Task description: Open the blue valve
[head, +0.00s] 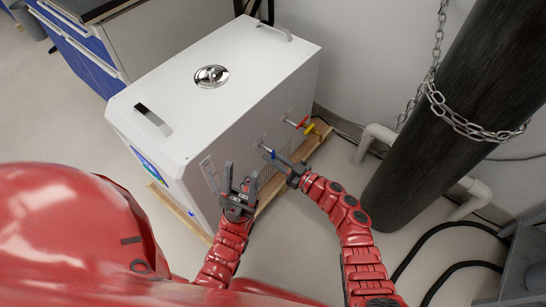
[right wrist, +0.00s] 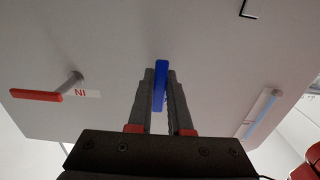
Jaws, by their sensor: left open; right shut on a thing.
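The blue valve (head: 267,153) is on the side face of the white distiller (head: 230,70). In the right wrist view the blue valve handle (right wrist: 161,82) stands upright between the two fingers of my right gripper (right wrist: 160,92). My right gripper (head: 279,159) is shut on this handle, and the fingers hide part of it. My left gripper (head: 240,176) is open and empty, in front of the same face, to the left of the blue valve in the head view.
A clear gauge (right wrist: 259,113) is on the same face. A dark chained cylinder (head: 455,110) and pale pipes (head: 373,137) stand right of my right arm. The distiller rests on a wooden base (head: 268,192).

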